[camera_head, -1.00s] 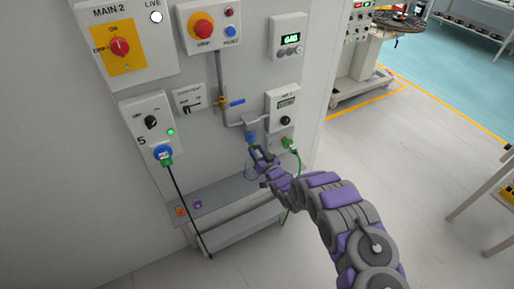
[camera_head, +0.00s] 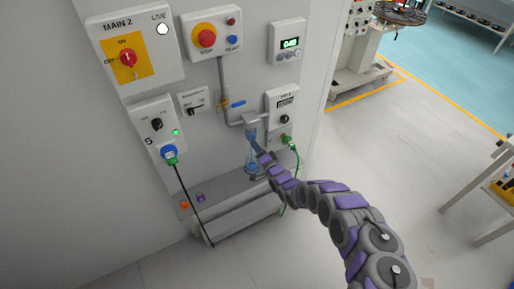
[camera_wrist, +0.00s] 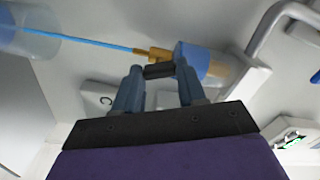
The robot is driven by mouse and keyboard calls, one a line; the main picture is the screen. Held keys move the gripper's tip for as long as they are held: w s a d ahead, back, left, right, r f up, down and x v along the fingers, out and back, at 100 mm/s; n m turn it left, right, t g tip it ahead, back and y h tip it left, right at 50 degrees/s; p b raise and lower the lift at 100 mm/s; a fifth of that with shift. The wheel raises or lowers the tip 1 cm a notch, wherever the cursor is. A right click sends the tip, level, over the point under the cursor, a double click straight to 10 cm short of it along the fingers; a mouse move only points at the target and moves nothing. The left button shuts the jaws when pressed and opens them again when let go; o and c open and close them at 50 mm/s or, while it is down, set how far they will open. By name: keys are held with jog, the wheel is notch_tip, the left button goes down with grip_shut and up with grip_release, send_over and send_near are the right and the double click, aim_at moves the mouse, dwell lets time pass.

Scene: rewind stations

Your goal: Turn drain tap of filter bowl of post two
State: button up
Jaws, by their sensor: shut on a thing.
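The filter bowl (camera_head: 251,135) is a small blue cup under a grey pipe on the wall panel. In the wrist view the bowl (camera_wrist: 192,58) is blue and translucent, with a brass drain tap (camera_wrist: 153,53) on its end. The tap's short dark lever (camera_wrist: 159,70) lies between my fingertips. My gripper (camera_wrist: 157,76) is shut on this lever; it also shows in the head view (camera_head: 259,153), just below the bowl. A thin blue stream (camera_wrist: 95,41) runs from the tap to a clear jar (camera_wrist: 28,32). My gripper partly hides the tap in the head view.
A blue-handled valve (camera_head: 238,103) sits on the pipe above. A meter box (camera_head: 282,104) and a green plug (camera_head: 286,139) with a green cable are close on the right. A ledge (camera_head: 228,187) runs below. A black cable hangs at the left.

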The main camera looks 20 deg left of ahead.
jog(key=shift+w+d+f+m, duration=0.1)
jog(key=shift+d+m, duration=0.05)
jog(key=shift+m, duration=0.85)
jog(key=shift+w+d+f+m, duration=0.1)
jog(key=shift+m, duration=0.9)
jog(key=o, duration=1.1)
jog(key=shift+d, duration=0.1)
jog(key=shift+c, duration=0.2)
jog(key=shift+r, duration=0.1)
jog(key=shift+s, duration=0.2)
jog(key=p+v, duration=0.2)
jog(key=v, duration=1.5)
